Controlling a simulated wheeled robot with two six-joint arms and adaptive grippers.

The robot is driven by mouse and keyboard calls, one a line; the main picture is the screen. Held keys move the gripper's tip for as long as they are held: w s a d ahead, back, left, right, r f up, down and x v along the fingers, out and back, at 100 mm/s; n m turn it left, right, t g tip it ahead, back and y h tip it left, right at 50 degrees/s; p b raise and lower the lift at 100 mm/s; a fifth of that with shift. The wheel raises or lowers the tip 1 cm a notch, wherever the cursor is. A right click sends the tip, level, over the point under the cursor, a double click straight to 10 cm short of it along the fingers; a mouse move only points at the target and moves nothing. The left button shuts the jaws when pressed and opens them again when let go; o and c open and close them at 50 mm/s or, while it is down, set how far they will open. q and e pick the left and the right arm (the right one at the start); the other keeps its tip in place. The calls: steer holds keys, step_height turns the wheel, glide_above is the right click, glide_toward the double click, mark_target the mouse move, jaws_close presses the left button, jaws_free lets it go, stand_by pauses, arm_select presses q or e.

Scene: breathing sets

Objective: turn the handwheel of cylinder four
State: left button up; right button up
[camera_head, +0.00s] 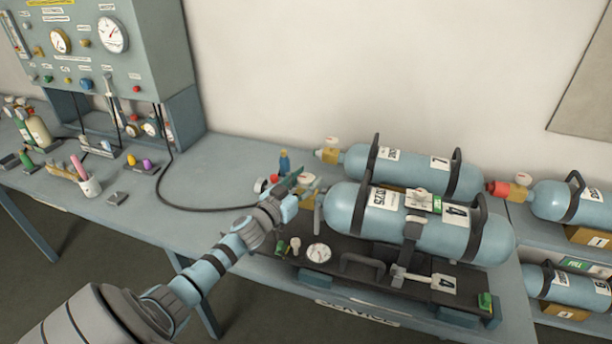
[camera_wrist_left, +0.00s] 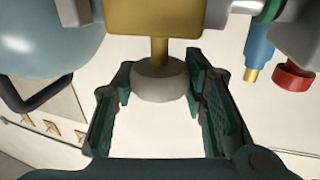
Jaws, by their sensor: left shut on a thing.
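Cylinder four (camera_head: 355,218) is a blue-grey tank lying on its side, labelled 4, in a dark cradle; part of it shows in the left wrist view (camera_wrist_left: 45,45). Its valve end points left, towards my left gripper (camera_head: 297,187). In the left wrist view, the pale round handwheel (camera_wrist_left: 160,82) sits on a brass stem below the brass valve body (camera_wrist_left: 160,18). My left gripper (camera_wrist_left: 160,90) has its green-padded fingers on both sides of the handwheel and is shut on it. In the head view the gripper largely hides the handwheel. My right gripper is out of view.
A second cylinder (camera_head: 405,172) lies behind, its valve also pointing left. A blue fitting (camera_head: 284,162) and a red knob (camera_wrist_left: 293,77) are close to my gripper. A gauge (camera_head: 318,253) sits in front.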

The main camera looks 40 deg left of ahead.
arm_select(q)
steer(key=o, duration=1)
steer(key=shift+w, duration=0.1)
steer(key=shift+o, duration=0.8)
steer(key=shift+w, duration=0.1)
steer(key=shift+d+f, duration=0.1)
